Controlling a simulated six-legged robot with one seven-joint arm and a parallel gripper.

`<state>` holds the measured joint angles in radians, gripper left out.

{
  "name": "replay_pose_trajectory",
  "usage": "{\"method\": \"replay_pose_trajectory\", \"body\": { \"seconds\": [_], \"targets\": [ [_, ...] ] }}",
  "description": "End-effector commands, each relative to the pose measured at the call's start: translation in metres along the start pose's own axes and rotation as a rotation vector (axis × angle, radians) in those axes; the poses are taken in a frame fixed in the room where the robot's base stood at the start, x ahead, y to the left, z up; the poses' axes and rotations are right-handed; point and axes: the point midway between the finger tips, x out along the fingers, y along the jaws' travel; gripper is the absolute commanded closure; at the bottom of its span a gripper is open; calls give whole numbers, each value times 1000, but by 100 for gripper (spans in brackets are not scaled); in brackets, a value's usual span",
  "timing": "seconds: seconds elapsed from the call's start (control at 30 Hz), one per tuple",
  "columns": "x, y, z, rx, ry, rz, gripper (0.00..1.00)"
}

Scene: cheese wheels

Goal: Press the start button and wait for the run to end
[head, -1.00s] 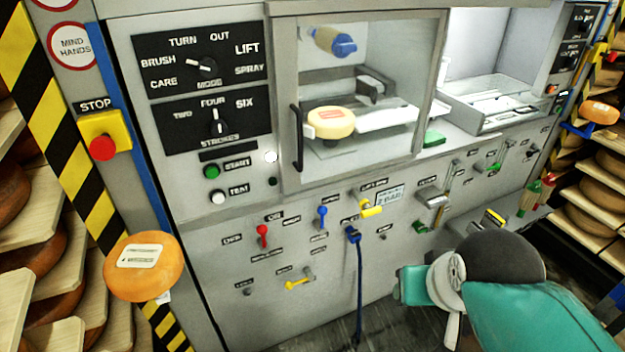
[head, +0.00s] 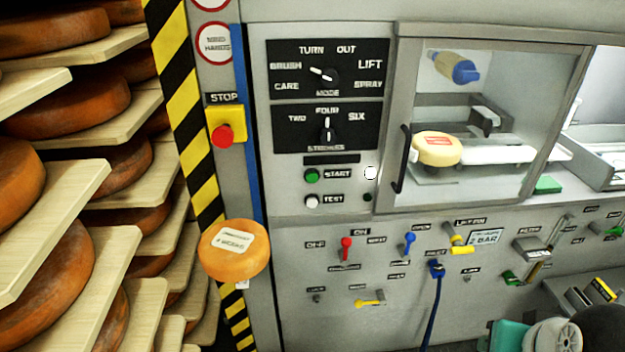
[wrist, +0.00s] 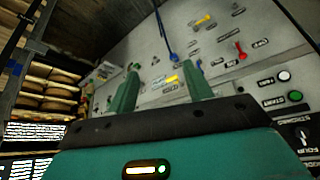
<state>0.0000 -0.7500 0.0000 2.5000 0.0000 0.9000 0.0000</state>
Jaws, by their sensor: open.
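The green start button (head: 312,175) sits left of its START label on the grey machine panel. It also shows at the right of the wrist view (wrist: 296,97). The white TEST button (head: 312,201) is just below it. The mode knob (head: 323,74) points towards BRUSH and the strokes knob (head: 327,130) towards FOUR. My gripper (wrist: 164,88) is open and empty in the wrist view, its green fingers apart, with the start button off to their right. Part of my arm shows at the bottom right of the head view; the fingertips are not visible there.
A cheese wheel (head: 435,149) sits behind the window with the black handle (head: 402,158). A red stop button (head: 223,135) is on a yellow box. A labelled orange wheel (head: 234,249) stands out before the striped post. Shelves of cheese fill the left.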

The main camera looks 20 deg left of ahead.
Motion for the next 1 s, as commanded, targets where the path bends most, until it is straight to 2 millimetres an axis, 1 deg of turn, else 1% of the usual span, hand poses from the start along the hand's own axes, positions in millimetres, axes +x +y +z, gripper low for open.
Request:
{"method": "replay_pose_trajectory", "body": {
  "seconds": [0.03, 0.23, 1.0],
  "targets": [
    [0, 0, 0, 0, 0, 0, 60],
    [0, 0, 0, 0, 0, 0, 99],
    [0, 0, 0, 0, 0, 0, 100]
  ]
}}
